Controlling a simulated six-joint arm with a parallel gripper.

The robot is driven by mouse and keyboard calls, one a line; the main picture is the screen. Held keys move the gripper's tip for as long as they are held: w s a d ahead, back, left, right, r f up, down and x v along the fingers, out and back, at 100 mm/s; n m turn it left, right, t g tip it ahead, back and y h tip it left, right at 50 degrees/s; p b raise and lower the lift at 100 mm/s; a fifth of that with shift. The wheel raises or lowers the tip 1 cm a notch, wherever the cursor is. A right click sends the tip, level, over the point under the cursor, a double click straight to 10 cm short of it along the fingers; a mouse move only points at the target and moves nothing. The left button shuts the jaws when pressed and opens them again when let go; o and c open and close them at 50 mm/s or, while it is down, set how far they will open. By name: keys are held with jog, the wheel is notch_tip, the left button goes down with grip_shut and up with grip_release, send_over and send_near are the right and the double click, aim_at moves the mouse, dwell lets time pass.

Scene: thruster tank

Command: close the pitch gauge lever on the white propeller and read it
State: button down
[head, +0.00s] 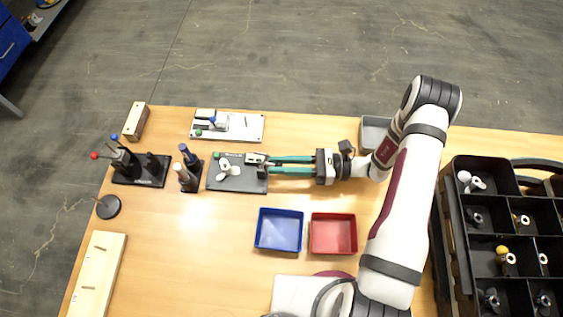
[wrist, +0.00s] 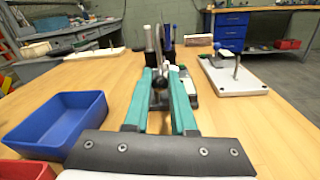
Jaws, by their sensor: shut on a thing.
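The white propeller (head: 228,170) lies on a dark plate (head: 219,185) left of my gripper in the head view. The pitch gauge (head: 255,158) is a pale block with dark parts at that plate's right edge. My gripper (head: 267,165) reaches in from the right with its teal fingers at the gauge. In the wrist view my gripper (wrist: 160,76) has its fingers on either side of a small dark part, which looks like the gauge lever. The fingers hide much of the gauge and propeller there. The lever's exact angle and the gauge reading are too small to tell.
A blue bin (head: 260,240) and a red bin (head: 333,250) stand in front of my gripper. Posts on a dark stand (head: 191,187) stand left of the plate. A white board (head: 250,132) lies behind. A black compartment tray (head: 450,240) is at right.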

aim_at(265, 156)
dwell(0.3)
jog(key=h, duration=0.1)
jog(key=r+h, duration=0.1)
jog(key=h, duration=0.1)
jog(key=shift+a+r, duration=0.25)
jog(key=shift+a, duration=0.1)
jog(key=h, duration=0.2)
jog(key=a+r+h, duration=0.1)
jog(key=h, duration=0.1)
jog(key=shift+a, duration=0.15)
jog(key=h, duration=0.1)
jog(key=a+h, duration=0.1)
jog(key=h, duration=0.1)
jog(key=shift+a+r, duration=0.25)
jog(key=shift+r, duration=0.15)
jog(key=shift+a+h, duration=0.45)
jog(key=shift+h, duration=0.7)
jog(key=shift+a+h, duration=0.45)
jog(key=shift+h, duration=0.7)
